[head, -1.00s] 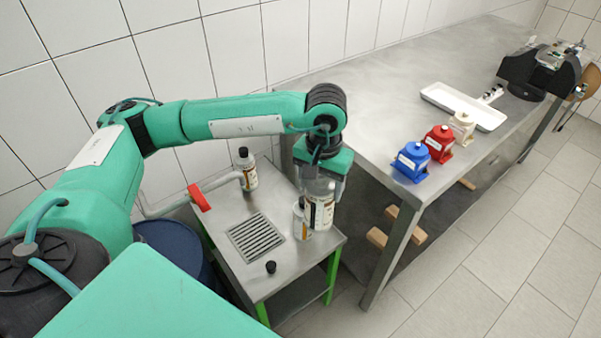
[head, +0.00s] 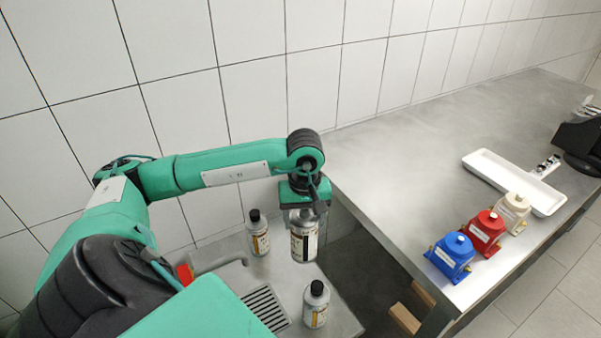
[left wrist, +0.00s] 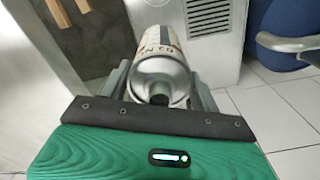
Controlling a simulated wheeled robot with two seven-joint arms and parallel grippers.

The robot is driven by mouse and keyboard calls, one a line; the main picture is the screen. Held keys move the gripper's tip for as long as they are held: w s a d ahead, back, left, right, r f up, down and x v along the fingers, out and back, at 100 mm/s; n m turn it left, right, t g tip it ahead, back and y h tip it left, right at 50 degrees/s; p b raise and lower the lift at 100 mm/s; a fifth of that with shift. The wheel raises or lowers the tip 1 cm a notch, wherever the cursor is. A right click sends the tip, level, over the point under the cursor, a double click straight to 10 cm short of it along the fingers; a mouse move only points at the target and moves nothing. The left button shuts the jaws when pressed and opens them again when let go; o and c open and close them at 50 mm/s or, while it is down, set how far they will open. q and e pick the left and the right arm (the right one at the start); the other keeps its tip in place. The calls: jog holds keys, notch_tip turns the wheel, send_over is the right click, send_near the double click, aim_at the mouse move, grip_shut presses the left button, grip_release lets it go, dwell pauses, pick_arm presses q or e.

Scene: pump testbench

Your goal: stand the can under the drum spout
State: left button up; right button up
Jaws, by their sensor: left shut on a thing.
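The can (head: 304,240), metal with a white, brown and black label, hangs about upright from my left gripper (head: 303,210). The gripper is shut around its upper part, above the small steel stand. In the left wrist view the can (left wrist: 163,75) lies between the fingers, its tapered end with a dark mouth or cap facing me. The drum spout (head: 222,263) is a grey pipe with a red handle (head: 185,273), left of the can. The blue drum (left wrist: 288,30) and the spout (left wrist: 285,43) show in the left wrist view. My right gripper is not in view.
A black-capped bottle (head: 258,236) stands behind the spout, and another (head: 316,304) at the stand's front right. A drain grate (head: 266,308) lies in the stand's top. The steel bench (head: 400,160) at right holds blue, red and cream containers and a white tray (head: 515,180).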

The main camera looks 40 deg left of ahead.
aim_at(303, 255)
pick_arm(q)
jog(key=shift+a, duration=0.2)
jog(key=shift+f, duration=0.35)
notch_tip(303, 255, down, 10)
jog(key=shift+f+p, duration=0.1)
jog(key=shift+p, duration=1)
notch_tip(303, 255, down, 4)
jog(key=shift+w+f+p, duration=0.1)
jog(key=shift+p, duration=0.2)
notch_tip(303, 255, down, 5)
jog(key=shift+f, duration=0.1)
jog(key=o, duration=1.8)
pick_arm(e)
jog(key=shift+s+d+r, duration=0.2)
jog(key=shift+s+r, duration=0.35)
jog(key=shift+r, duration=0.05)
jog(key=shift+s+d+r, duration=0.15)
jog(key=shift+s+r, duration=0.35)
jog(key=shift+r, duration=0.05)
